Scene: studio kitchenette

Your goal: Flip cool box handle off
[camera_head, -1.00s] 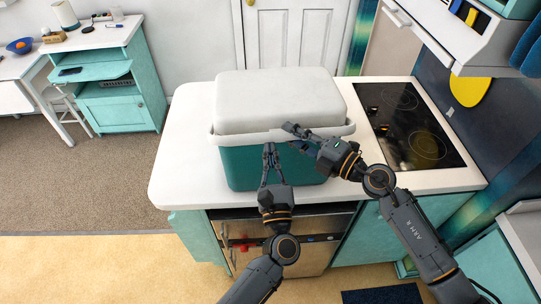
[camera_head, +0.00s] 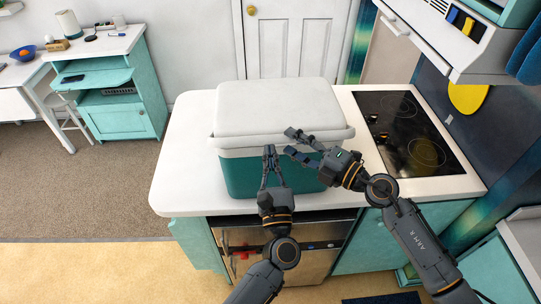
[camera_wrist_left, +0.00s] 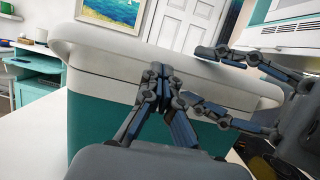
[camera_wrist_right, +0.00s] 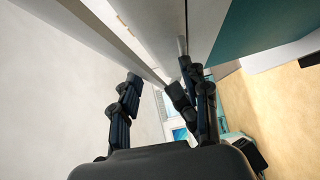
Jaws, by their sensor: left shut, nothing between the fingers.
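The cool box (camera_head: 268,175) stands on the white counter, with a teal body and a pale lid (camera_head: 275,105). A wide white band (camera_wrist_left: 120,48) runs along its upper front in the left wrist view; I cannot tell where handle and lid rim separate. My left gripper (camera_head: 270,150) is shut and empty at the front of this band, fingertips together; it also shows in the left wrist view (camera_wrist_left: 160,70). My right gripper (camera_head: 291,142) is open at the front right of the lid edge. In the right wrist view (camera_wrist_right: 156,85), the pale edge passes near its spread fingers; contact is unclear.
The black hob (camera_head: 410,135) lies to the right of the box. Bare counter (camera_head: 190,165) is free to its left. A white shelf unit (camera_head: 460,40) hangs at the upper right. A teal cabinet (camera_head: 125,120) stands apart at the left.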

